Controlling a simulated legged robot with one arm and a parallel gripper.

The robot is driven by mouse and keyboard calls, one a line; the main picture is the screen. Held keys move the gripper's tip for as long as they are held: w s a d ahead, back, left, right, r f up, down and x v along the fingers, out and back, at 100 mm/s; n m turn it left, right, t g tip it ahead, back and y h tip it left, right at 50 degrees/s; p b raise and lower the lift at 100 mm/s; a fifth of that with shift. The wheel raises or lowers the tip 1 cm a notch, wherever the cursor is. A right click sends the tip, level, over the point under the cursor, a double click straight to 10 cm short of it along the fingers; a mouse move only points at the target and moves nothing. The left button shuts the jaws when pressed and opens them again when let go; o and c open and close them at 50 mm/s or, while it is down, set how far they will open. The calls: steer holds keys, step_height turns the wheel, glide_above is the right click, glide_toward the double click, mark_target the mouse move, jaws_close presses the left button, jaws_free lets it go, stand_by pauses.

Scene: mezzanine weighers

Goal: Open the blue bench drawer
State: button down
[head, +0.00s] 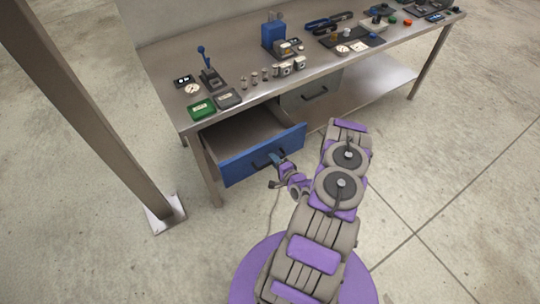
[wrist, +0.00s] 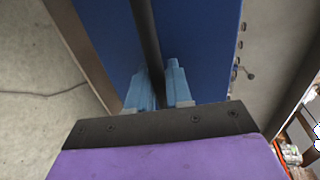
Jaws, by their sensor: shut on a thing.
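The blue bench drawer (head: 238,163) is pulled out from under the left end of the metal bench, and its inside looks empty. A dark bar handle (head: 265,158) runs across its blue front. My gripper (head: 278,163) is at this handle, at the right part of the drawer front. In the wrist view, the light-blue fingers of my gripper (wrist: 160,84) are shut on the dark handle (wrist: 147,40), one on each side, with the blue drawer front (wrist: 205,45) close behind. The fingertips' exact contact is partly hidden.
A grey drawer (head: 312,95) sits closed to the right of the blue one. The bench top (head: 250,92) bears gauges, a lever, weights and small boxes. A brown post (head: 90,110) stands at left on a base plate. The floor in front of the bench is mostly clear.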

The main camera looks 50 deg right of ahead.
steer(key=shift+s+a+f, duration=0.1)
steer(key=shift+s+a, duration=0.1)
steer(key=shift+s, duration=0.75)
steer(key=shift+s+a+r, duration=0.1)
steer(key=shift+s+a, duration=0.05)
steer(key=shift+s, duration=0.75)
steer(key=shift+s+a+f, duration=0.1)
steer(key=shift+s+a, duration=0.1)
steer(key=shift+s, duration=0.75)
steer(key=c, duration=1.2)
jaws_free()
steer(key=shift+d, duration=0.1)
steer(key=p+v, duration=0.1)
steer(key=v, duration=1.6)
steer(key=shift+s, duration=0.15)
